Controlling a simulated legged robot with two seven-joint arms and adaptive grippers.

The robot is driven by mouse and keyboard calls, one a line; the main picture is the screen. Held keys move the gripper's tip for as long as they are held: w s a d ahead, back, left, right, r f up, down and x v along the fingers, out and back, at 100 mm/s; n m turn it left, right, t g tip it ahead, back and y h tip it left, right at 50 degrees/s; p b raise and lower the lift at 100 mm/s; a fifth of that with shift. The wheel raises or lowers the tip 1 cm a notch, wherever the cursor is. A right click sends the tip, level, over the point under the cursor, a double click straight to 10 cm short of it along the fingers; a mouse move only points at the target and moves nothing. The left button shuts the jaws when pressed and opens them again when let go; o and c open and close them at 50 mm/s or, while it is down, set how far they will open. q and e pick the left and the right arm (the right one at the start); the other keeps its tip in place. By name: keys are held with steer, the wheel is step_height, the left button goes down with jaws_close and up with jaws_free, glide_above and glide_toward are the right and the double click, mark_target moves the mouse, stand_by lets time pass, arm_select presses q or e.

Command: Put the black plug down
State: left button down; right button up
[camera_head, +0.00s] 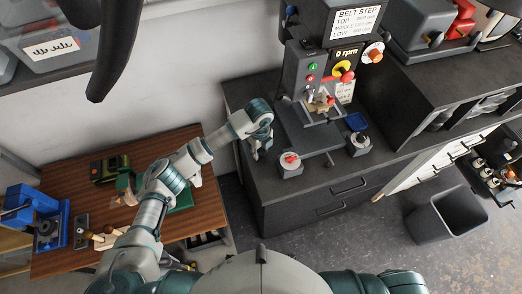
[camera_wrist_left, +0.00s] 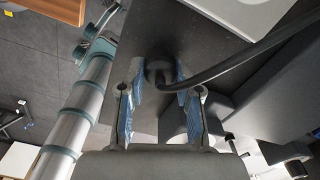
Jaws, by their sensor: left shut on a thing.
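The black plug (camera_wrist_left: 158,72) sits between the blue-padded fingers of my left gripper (camera_wrist_left: 158,100) in the left wrist view, with a black cable (camera_wrist_left: 235,60) running off to the upper right. My left gripper is shut on it. In the head view, my left gripper (camera_head: 260,146) is at the left end of the dark workbench top (camera_head: 245,97), beside the drill press. The plug cannot be made out clearly there. Whether the plug touches the surface cannot be told. My right gripper is not in view.
A wooden table (camera_head: 75,183) with a blue vise (camera_head: 48,228) and a green-black tool (camera_head: 110,168) is at left. A grey bin (camera_head: 445,215) stands on the floor.

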mark_target(261, 151)
arm_select(q)
steer(key=shift+a+f, duration=0.1)
steer(key=shift+f, duration=0.3)
steer(key=shift+d+f+b, duration=0.15)
steer(key=shift+d+b, duration=0.15)
steer(key=shift+d, duration=0.05)
steer(key=c, duration=1)
jaws_free()
steer(key=shift+d, duration=0.25)
steer(key=shift+o, duration=1)
steer(key=shift+d, duration=0.15)
steer(key=shift+a+r, duration=0.3)
steer(key=shift+r, duration=0.05)
steer(key=r, duration=0.6)
steer(key=shift+a+r, duration=0.2)
step_height(261, 151, up, 6)
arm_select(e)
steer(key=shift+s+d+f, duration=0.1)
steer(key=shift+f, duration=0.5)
